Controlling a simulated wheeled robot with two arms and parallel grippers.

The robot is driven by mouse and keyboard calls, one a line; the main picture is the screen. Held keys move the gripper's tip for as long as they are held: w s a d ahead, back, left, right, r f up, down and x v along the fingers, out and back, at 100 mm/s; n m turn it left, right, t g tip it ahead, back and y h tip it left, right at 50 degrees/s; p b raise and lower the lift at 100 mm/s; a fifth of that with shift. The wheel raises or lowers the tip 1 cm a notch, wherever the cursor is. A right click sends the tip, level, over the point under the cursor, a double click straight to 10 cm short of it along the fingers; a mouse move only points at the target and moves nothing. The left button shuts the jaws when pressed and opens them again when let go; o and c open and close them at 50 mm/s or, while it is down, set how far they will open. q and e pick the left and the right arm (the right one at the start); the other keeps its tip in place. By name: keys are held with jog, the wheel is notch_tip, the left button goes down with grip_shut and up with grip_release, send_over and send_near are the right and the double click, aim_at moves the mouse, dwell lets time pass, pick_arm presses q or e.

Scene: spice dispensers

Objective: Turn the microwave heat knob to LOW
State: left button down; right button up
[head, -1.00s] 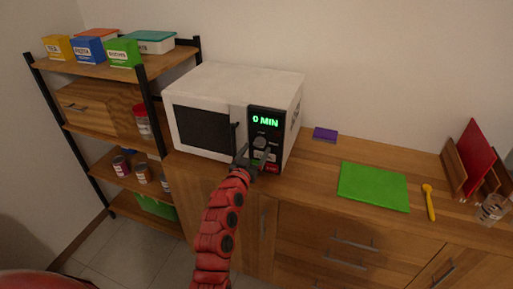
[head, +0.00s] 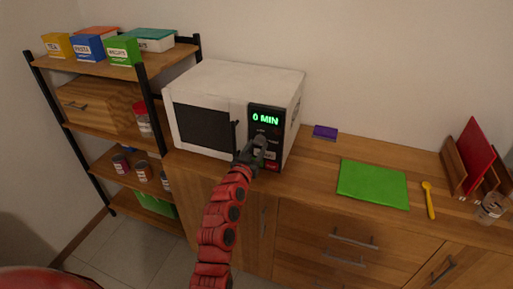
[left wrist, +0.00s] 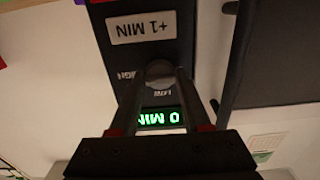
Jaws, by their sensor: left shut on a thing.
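The white microwave (head: 235,82) stands on the wooden counter, with a dark control panel on its right side. Its green display (head: 265,119) reads "0 MIN". My left gripper (head: 259,145) is at the panel just below the display. In the left wrist view the panel appears upside down, and the round grey heat knob (left wrist: 159,72) sits between the fingertips of my left gripper (left wrist: 160,82), which is shut on it. Labels beside the knob are partly hidden by the fingers. A "+1 MIN" button (left wrist: 141,27) is on the same panel. My right gripper is not in view.
A shelf unit (head: 112,133) with boxes and cans stands left of the microwave. A purple block (head: 325,132), a green board (head: 373,185), a yellow spoon (head: 429,200) and a glass (head: 491,208) are on the counter to the right.

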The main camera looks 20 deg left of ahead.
pick_arm(q)
jog(key=shift+n, duration=0.3)
jog(key=n, duration=0.7)
jog(key=shift+r+n+b, duration=0.1)
jog(key=shift+n+b, duration=0.2)
jog(key=shift+n, duration=0.1)
jog(key=n, duration=0.4)
jog(key=shift+d+n+p, duration=0.1)
jog(key=shift+n+p, duration=0.2)
jog(key=shift+p, duration=0.05)
jog(key=n+p, duration=0.1)
jog(key=n, duration=0.3)
jog(key=shift+r+n, duration=0.15)
jog(key=shift+n, duration=0.25)
jog(key=shift+c, duration=1.8)
grip_release()
